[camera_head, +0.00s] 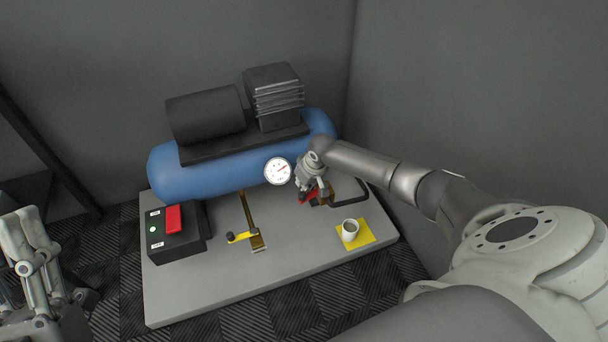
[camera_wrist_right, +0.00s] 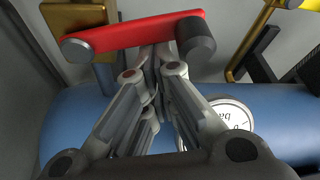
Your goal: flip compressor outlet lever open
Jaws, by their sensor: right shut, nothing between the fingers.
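The compressor has a blue tank (camera_head: 220,169) with a black motor and pump on top and a round white gauge (camera_head: 278,171) in front. A red lever (camera_head: 308,196) is at its right front, partly hidden by my right gripper (camera_head: 315,188). In the right wrist view the red lever (camera_wrist_right: 135,33) lies across the top, on a brass fitting (camera_wrist_right: 75,15), with a dark knob (camera_wrist_right: 196,37) at its right end. My right gripper is shut and empty, its fingertips close under the lever; contact is unclear. My left gripper (camera_head: 25,222) is at the left edge, away from the compressor.
A yellow-handled lever (camera_head: 241,237) on a brass pipe stands at the middle front. Left is a black box (camera_head: 180,240) with a red switch (camera_head: 173,219). A small cup (camera_head: 350,230) stands on a yellow square (camera_head: 365,238) at the right. The grey base's front (camera_head: 200,295) is clear.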

